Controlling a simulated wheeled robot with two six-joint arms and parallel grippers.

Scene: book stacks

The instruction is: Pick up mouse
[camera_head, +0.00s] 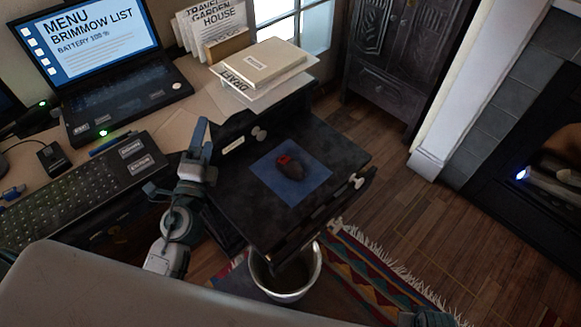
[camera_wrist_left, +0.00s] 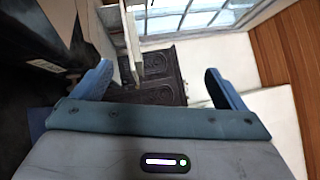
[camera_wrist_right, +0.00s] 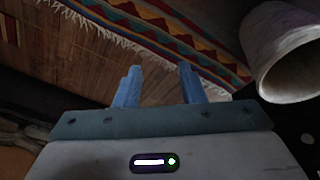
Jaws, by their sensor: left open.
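The mouse (camera_head: 292,166), dark with a red part, lies on a blue square mat (camera_head: 314,181). The mat is on a flat dark surface of a black cabinet with knobs (camera_head: 337,151). My left gripper (camera_head: 177,154) is left of the mat, near the keyboard's right end, apart from the mouse. Its fingers are spread and empty in the left wrist view (camera_wrist_left: 158,84). My right gripper shows in the right wrist view (camera_wrist_right: 160,84), with a gap between its fingers and nothing held. The mouse is not seen in either wrist view.
A laptop (camera_head: 105,82), a keyboard (camera_head: 75,205) and stacked books (camera_head: 258,63) are on the desk at left. A bin (camera_head: 318,272) stands below the cabinet front, by a patterned rug (camera_head: 375,285). Wooden floor (camera_head: 420,215) is clear at right.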

